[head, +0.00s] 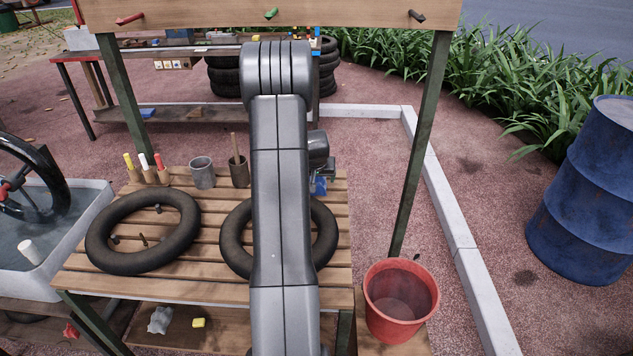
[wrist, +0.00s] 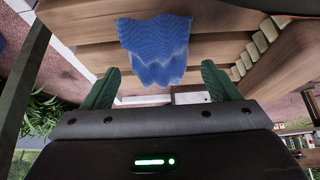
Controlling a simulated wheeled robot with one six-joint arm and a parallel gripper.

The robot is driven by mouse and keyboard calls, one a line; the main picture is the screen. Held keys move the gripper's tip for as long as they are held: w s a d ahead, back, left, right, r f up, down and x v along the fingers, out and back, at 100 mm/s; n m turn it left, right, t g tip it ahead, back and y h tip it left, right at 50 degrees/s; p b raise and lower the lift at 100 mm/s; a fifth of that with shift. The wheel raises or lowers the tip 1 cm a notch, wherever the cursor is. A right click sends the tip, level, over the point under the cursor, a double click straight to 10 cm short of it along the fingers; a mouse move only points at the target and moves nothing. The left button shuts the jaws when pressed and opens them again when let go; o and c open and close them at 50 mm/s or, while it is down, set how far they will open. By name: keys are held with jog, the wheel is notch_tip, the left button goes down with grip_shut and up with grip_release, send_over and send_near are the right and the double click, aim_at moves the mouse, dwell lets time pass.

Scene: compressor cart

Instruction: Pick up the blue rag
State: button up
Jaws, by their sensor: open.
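The blue rag (wrist: 155,45) lies crumpled on wooden slats in the wrist view, just beyond my fingertips and between their lines. In the head view a small patch of the rag (head: 319,186) shows at the right part of the slatted cart top (head: 205,235), just right of my arm. My gripper (wrist: 160,72) is open, with its green fingers spread to either side of the rag's near edge and nothing held. In the head view my gripper (head: 324,167) is mostly hidden by my arm. Contact with the rag cannot be told.
Two black inner tubes (head: 143,232) (head: 328,240) lie on the cart top; my arm hides part of the right one. A grey cup (head: 202,173), a brown cup (head: 239,174) and markers (head: 145,165) stand behind. A red bucket (head: 401,300) is at right, beside a green post (head: 418,150).

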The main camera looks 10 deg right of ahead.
jog(key=shift+w+d+f, duration=0.1)
jog(key=shift+w+f, duration=0.25)
jog(key=shift+f, duration=0.2)
jog(key=shift+c, duration=0.2)
jog(key=c, duration=1)
notch_tip(320, 180, up, 18)
jog(key=shift+r, duration=0.1)
